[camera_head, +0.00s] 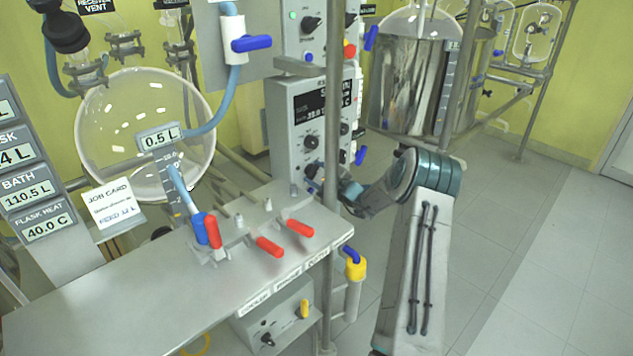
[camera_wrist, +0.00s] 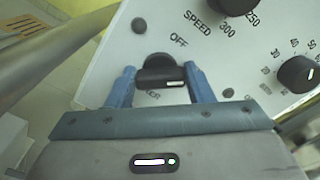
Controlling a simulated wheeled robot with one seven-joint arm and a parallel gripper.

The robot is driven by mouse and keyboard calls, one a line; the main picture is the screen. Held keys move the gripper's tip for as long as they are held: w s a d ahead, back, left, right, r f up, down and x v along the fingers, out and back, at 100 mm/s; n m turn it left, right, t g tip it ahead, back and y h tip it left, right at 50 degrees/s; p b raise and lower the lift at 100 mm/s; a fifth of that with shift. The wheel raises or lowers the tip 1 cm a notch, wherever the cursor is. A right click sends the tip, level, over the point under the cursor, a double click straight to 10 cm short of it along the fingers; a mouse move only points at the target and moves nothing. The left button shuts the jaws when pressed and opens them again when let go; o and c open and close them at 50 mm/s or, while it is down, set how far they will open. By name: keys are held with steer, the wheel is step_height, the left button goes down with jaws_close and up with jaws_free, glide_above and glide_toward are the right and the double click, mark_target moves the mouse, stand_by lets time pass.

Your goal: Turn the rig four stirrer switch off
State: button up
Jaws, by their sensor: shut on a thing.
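The switch (camera_wrist: 160,72) is a black knob on a light grey panel (camera_wrist: 215,60), seen in the wrist view. Its white mark lies at its right end, and the word OFF is printed above it. A label below is mostly hidden; only its end, "ER", shows. My gripper (camera_wrist: 159,80) has its two blue fingers on either side of the knob, shut on it. In the head view, my gripper (camera_head: 318,187) reaches the lower part of a grey control box (camera_head: 284,150), partly behind a metal post.
A speed dial (camera_wrist: 236,4) and another knob (camera_wrist: 297,74) are on the same panel. A metal post (camera_head: 333,130) stands in front of the box. A bench (camera_head: 130,290) with red-handled valves (camera_head: 270,247) is at left. Open floor (camera_head: 520,260) lies at right.

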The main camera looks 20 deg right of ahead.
steer(key=n+b, duration=0.2)
steer(key=b, duration=0.1)
steer(key=f+n+b, duration=0.1)
steer(key=b, duration=0.3)
steer(key=shift+n, duration=0.4)
steer(key=n+b, duration=0.3)
steer(key=b, duration=0.4)
steer(key=shift+b, duration=0.4)
steer(key=n+b, duration=0.2)
steer(key=b, duration=0.1)
steer(key=shift+r+b, duration=0.15)
steer(key=shift+b, duration=0.25)
steer(key=shift+n, duration=0.3)
steer(key=shift+r+b, duration=0.2)
steer(key=shift+b, duration=0.4)
steer(key=o, duration=1)
steer(key=shift+c, duration=0.2)
steer(key=shift+r+p, duration=0.3)
steer(key=shift+p, duration=0.9)
